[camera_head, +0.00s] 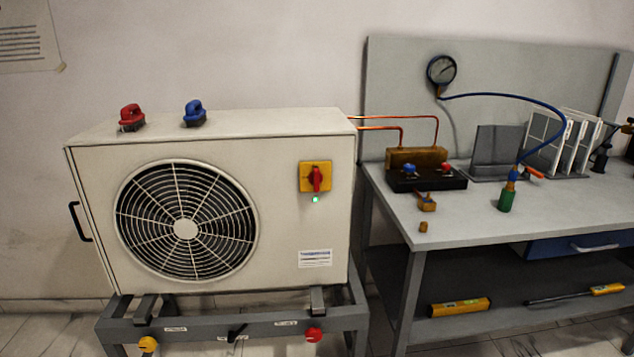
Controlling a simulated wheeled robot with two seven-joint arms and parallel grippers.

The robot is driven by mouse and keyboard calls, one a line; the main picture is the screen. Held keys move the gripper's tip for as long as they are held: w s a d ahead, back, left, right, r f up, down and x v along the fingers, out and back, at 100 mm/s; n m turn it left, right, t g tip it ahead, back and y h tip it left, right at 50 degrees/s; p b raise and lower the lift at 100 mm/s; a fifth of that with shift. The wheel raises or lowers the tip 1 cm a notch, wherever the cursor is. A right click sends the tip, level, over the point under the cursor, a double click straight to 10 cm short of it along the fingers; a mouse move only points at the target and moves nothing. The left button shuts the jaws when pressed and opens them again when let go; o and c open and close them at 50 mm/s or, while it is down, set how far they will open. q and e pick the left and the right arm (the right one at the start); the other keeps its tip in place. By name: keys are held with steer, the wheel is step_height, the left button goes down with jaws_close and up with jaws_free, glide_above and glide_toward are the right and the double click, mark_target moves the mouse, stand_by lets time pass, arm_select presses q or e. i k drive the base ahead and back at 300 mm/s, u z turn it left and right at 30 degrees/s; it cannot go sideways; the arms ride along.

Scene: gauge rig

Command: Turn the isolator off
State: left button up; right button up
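The isolator (316,178) is a yellow square plate with a red rotary handle on the front face of the beige outdoor fan unit (280,135), right of the fan grille. Its red handle stands upright. A small green light (315,199) glows just below it. Neither of my grippers shows in the head view.
A red clamp-like item (131,117) and a blue one (194,113) sit on top of the unit. A grey workbench (470,229) at right holds a valve block (417,168), a green-handled tool (507,197) and racked panels. The space before the isolator is clear.

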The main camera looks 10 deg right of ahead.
mark_target(315, 177)
steer(key=z, duration=0.05)
steer(key=k, duration=0.45)
steer(key=u, duration=0.9)
steer(key=i, duration=1.1)
steer(key=z, duration=0.4)
